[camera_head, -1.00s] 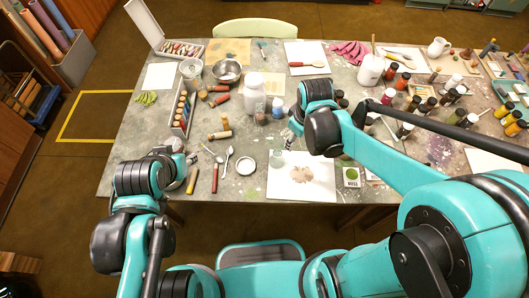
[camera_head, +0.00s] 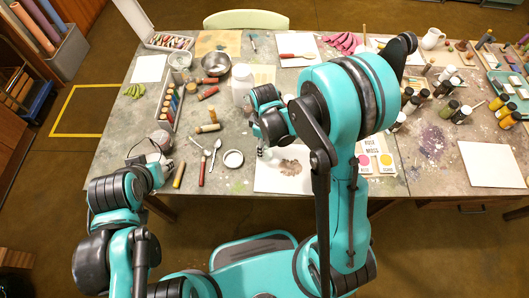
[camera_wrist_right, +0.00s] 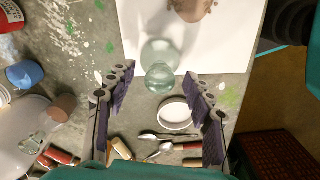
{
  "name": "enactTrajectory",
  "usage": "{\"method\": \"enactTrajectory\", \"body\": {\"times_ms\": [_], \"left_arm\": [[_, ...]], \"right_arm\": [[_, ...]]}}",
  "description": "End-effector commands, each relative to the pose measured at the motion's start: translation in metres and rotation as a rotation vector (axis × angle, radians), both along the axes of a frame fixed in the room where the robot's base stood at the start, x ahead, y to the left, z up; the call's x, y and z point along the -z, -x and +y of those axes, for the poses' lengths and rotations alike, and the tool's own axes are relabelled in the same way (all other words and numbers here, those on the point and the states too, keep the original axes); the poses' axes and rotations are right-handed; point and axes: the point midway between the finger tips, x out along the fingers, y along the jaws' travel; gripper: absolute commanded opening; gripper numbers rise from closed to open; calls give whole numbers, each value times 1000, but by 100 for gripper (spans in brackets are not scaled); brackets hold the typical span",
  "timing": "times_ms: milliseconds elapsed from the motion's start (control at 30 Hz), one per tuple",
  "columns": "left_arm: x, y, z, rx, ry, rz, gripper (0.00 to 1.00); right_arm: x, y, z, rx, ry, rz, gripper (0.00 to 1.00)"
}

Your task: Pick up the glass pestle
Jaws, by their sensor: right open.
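The glass pestle (camera_wrist_right: 160,58) is pale green, clear glass with a wide round part and a smaller round knob. In the right wrist view it stands at the edge of the white sheet (camera_wrist_right: 225,40), just beyond my right fingertips. My right gripper (camera_wrist_right: 157,84) is open, with one finger on each side of the knob's line, and nothing is held. In the head view my right gripper (camera_head: 264,151) is over the sheet's left edge and largely hides the pestle. My left gripper (camera_head: 166,164) is low at the table's front left; its fingers are too small to judge.
A white lid or dish (camera_head: 233,159), spoons (camera_head: 213,150) and red-handled tools lie left of the sheet. A white bottle (camera_head: 241,92) and a blue cap (camera_wrist_right: 24,75) are close by. Dark jars (camera_head: 448,110) stand to the right. A brown pigment heap (camera_head: 290,167) lies on the sheet.

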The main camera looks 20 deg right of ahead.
Motion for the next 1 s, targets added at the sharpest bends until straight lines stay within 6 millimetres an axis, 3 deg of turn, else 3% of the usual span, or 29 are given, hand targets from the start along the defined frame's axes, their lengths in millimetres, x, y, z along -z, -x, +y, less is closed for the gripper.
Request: {"method": "enactTrajectory", "body": {"times_ms": [267,467,800,1000], "left_arm": [[1,0,0,0,0,0,40],[1,0,0,0,0,0,40],[0,0,0,0,0,0,40],[-8,0,0,0,0,0,40]], "right_arm": [[3,0,0,1,0,0,53],[3,0,0,1,0,0,0],[2,0,0,1,0,0,0],[-15,0,0,1,0,0,0]]}}
